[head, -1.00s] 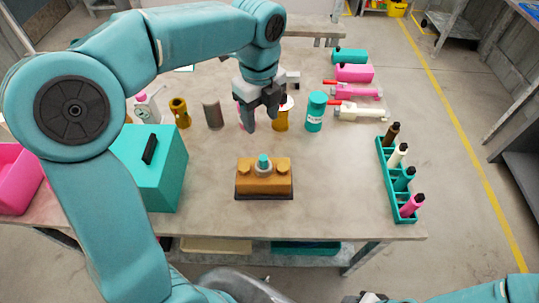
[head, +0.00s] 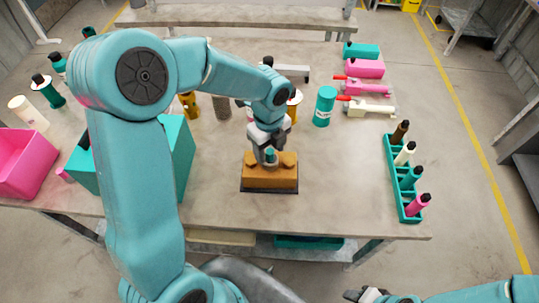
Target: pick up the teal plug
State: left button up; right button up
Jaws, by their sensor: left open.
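The teal plug (head: 270,154) sits at the middle of the brown pump block (head: 270,178), which stands on a dark base near the front of the table. My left gripper (head: 268,148) is right above the block, pointing down, with its fingers around or just beside the plug. The gripper is open. The fingers partly hide the plug, and I cannot tell whether they touch it. My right gripper (head: 366,295) shows only in part at the bottom edge, away from the table.
A teal rack (head: 393,180) with several bottles stands at the right. A teal box (head: 180,165) and a pink bin (head: 22,165) are at the left. A teal can (head: 325,106) and other containers stand behind the block. The table between block and rack is clear.

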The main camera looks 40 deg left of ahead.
pick_arm(q)
jog(key=shift+w+d+f, duration=0.1)
jog(key=shift+f, duration=0.6)
grip_shut()
jog(key=shift+r, duration=0.15)
